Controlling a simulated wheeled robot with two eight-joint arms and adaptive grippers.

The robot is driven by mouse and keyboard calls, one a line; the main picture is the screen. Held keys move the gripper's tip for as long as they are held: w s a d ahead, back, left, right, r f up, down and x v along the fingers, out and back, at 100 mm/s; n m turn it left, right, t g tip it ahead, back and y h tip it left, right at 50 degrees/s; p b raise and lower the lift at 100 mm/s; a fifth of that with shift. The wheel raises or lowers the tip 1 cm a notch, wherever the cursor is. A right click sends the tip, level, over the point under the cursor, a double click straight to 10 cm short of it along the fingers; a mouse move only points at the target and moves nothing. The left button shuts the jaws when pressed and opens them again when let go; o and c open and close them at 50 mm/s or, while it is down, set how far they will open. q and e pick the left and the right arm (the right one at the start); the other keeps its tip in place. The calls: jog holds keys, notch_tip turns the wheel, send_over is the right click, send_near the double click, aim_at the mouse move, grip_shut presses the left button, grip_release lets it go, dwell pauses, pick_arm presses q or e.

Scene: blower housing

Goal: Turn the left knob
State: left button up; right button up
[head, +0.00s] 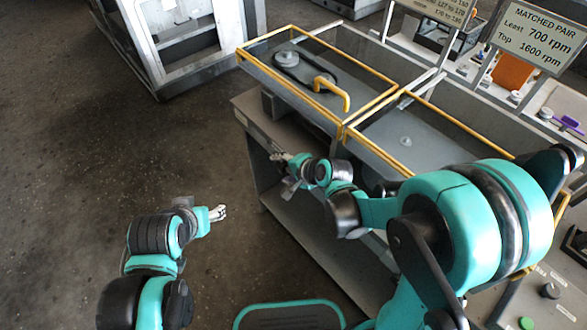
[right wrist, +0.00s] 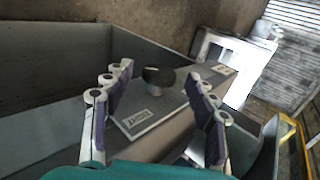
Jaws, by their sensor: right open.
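A dark round knob (right wrist: 158,76) stands on a short pale stem on a grey panel with a small printed label (right wrist: 140,120), in the right wrist view. Its label is too small to read. My right gripper (right wrist: 160,82) is open, with a finger on each side of the knob in the picture; I cannot tell how far the fingertips are from it. In the head view my right gripper (head: 285,168) is at the near left end of the bench, and the knob there is not clear. My left gripper (head: 217,213) hangs over the floor, away from the bench.
A sign (head: 541,38) reads matched pair, least 700 rpm, top 1600 rpm. A white-framed machine (head: 190,40) stands behind. Floor at left is clear.

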jog(key=v, duration=1)
jog(key=shift+s+r, duration=0.2)
jog(key=shift+s, duration=0.05)
